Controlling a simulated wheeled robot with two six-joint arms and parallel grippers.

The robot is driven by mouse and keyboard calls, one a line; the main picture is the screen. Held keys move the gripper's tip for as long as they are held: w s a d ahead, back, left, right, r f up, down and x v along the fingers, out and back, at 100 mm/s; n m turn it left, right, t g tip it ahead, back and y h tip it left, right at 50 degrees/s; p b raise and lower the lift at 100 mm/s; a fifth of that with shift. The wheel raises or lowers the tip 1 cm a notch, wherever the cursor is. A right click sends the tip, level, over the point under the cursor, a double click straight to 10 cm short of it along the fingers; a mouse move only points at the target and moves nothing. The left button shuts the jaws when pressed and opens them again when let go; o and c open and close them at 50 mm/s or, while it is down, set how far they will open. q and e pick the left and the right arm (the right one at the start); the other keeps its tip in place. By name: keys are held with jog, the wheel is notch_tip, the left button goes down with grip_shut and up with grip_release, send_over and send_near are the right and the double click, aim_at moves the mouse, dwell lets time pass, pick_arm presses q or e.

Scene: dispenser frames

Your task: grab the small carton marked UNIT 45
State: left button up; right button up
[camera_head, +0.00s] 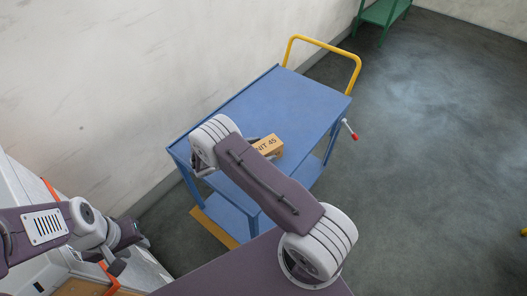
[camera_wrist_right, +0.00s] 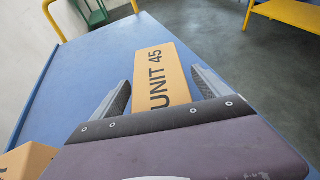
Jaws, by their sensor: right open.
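The small tan carton marked UNIT 45 (camera_head: 269,146) lies on the blue top of a cart (camera_head: 300,100), partly hidden by my right arm in the head view. In the right wrist view the carton (camera_wrist_right: 165,72) shows its UNIT 45 label, with its near end between the two fingers of my right gripper (camera_wrist_right: 162,92). The fingers are apart, one on each side of it, and I cannot tell whether either touches it. My left gripper (camera_head: 131,256) is low at the left, away from the cart; its jaw opening is unclear.
Another tan carton (camera_wrist_right: 27,161) is at the lower left of the right wrist view, its marking mostly cut off. The cart has a yellow handle (camera_head: 325,44) and a red-tipped lever (camera_head: 352,133). A wall runs along its left. Open floor lies to the right.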

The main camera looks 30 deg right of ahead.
jog(key=shift+d+f, duration=0.25)
jog(key=shift+d, duration=0.35)
jog(key=shift+a+r, duration=0.1)
grip_shut()
notch_tip(320, 180, up, 4)
jog(key=shift+r, duration=0.2)
jog(key=s+d+r, duration=0.4)
jog(key=s+r, duration=0.2)
jog(key=s, duration=0.4)
jog(key=shift+s+d+r+b, duration=0.15)
jog(key=shift+s+r+b, duration=0.15)
jog(key=shift+s+b, duration=0.1)
